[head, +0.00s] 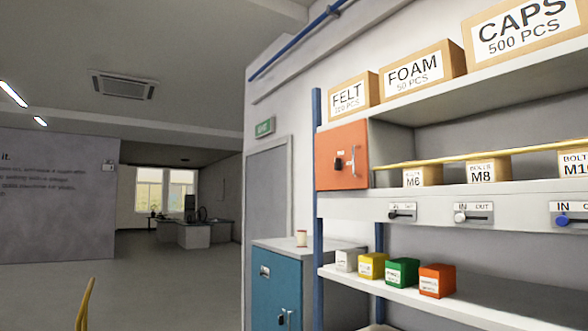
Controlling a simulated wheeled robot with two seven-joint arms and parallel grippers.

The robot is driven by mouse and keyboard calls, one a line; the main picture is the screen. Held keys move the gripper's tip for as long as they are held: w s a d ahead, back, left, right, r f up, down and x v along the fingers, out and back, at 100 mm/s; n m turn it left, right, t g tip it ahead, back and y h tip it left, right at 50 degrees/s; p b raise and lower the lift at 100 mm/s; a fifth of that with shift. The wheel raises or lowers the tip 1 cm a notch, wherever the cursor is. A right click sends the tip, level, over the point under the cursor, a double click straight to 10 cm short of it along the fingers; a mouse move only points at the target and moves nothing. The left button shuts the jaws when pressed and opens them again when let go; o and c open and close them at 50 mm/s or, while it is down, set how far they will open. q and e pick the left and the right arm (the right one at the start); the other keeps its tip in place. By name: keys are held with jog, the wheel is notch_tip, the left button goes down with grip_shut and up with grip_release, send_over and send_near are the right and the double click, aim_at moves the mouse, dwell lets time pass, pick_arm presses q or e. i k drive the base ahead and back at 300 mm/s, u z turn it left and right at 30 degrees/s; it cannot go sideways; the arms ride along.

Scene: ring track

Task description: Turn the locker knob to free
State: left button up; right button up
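The locker (330,180) is a small orange-red box mounted on the shelf rack, at the middle of the head view. Its front door is shut. A small black knob (338,163) sits on the door's front, with a vertical grey handle (353,162) just to its right. The knob is too small to tell which way it is turned or to read any marks. Neither of my grippers is in view.
Shelves (430,110) carry FELT, FOAM and CAPS boxes above, bolt boxes behind a yellow bar (470,158), and small coloured boxes (402,272) below. IN/OUT sliders (402,212) line the shelf edge. A blue cabinet (277,290) stands left. Floor farther left is open.

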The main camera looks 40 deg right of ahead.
aim_at(338, 164)
jog(key=i, duration=1.95)
jog(key=z, duration=0.55)
jog(key=i, duration=1.5)
jog(key=z, duration=2.1)
jog(key=i, duration=0.85)
jog(key=z, duration=0.65)
